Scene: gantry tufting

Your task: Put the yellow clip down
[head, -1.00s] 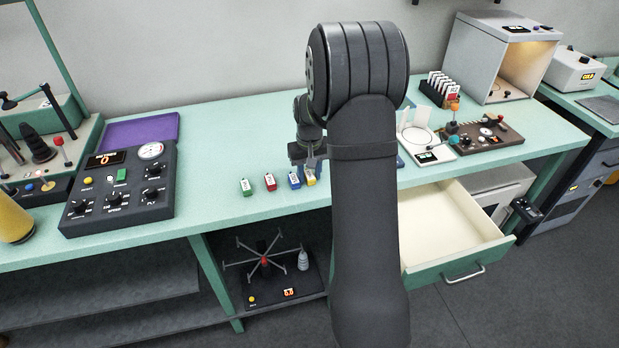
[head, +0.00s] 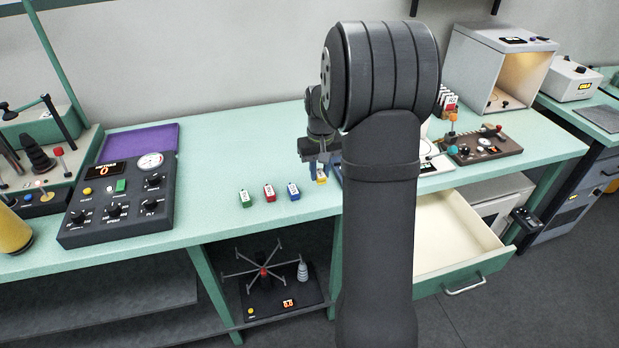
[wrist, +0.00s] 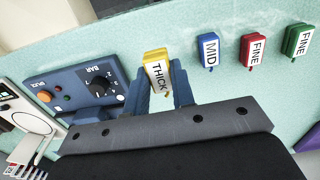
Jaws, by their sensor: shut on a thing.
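The yellow clip (wrist: 157,72), with a white label reading THICK, is between the fingers of my gripper (wrist: 160,88) in the wrist view. My gripper is shut on it. In the head view the yellow clip (head: 321,175) hangs under my gripper (head: 319,165), over the green bench (head: 225,225). It is to the right of the row of other clips. Whether it touches the bench is hard to tell.
A blue clip (head: 293,191), a red clip (head: 269,192) and a green clip (head: 245,198) stand in a row on the bench. A blue box with a BAR knob (wrist: 93,82) is close beside the gripper. An open drawer (head: 455,240) juts out at the front right.

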